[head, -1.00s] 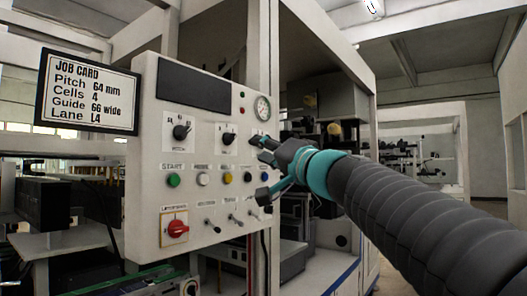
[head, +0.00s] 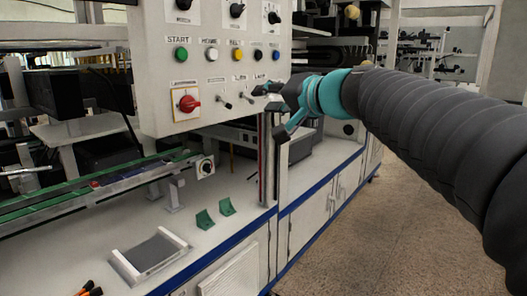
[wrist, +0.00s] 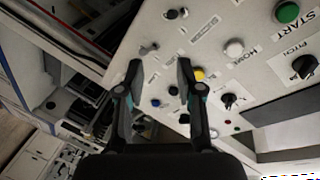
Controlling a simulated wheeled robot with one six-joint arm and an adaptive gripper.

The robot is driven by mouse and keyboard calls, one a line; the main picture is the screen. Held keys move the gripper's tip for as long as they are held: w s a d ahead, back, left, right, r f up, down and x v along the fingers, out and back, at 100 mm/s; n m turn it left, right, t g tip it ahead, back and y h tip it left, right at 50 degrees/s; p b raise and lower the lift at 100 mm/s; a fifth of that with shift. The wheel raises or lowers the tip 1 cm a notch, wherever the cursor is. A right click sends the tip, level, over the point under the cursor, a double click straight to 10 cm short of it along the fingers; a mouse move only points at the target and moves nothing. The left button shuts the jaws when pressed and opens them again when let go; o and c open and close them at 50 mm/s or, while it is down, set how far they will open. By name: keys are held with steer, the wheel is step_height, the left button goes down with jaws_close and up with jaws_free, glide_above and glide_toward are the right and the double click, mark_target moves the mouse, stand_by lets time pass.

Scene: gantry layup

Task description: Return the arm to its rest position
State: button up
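My arm, with its dark ribbed sleeve and teal wrist, reaches in from the right in the head view. My gripper (head: 270,112) is in front of the lower right part of the white control panel (head: 150,95). In the wrist view, my gripper (wrist: 160,64) has two dark fingers spread apart with nothing between them. The panel (wrist: 215,60) lies beyond the fingers, seen turned. I cannot tell how far the fingertips are from it, and no contact is clear.
The panel carries a green button (head: 181,54), a red rotary switch (head: 187,104) and several knobs and toggles. Below are a green-edged conveyor (head: 100,192), green brackets (head: 205,219) and a grey plate (head: 152,253) on the white bench. Open floor (head: 370,235) lies at right.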

steer(key=s+d+f+g+h, duration=0.25)
steer(key=s+f, duration=0.35)
steer(key=f, duration=0.3)
steer(key=s+d+f+n+g+h, duration=0.1)
steer(key=s+d+f+g+h, duration=0.15)
steer(key=s+f, duration=0.45)
steer(key=s+d+f+g+h, duration=0.15)
steer(key=s+d+f, duration=0.25)
steer(key=f, duration=0.8)
steer(key=s+d+f+h, duration=0.2)
steer(key=s+f, duration=0.1)
steer(key=s, duration=0.2)
steer(key=s+d+f+n+h, duration=0.1)
steer(key=s+d+f, duration=0.2)
steer(key=s, duration=0.2)
steer(key=shift+s+d+f+h, duration=0.2)
steer(key=shift+d+f+h, duration=0.1)
steer(key=shift+h, duration=0.05)
steer(key=shift+g, duration=0.25)
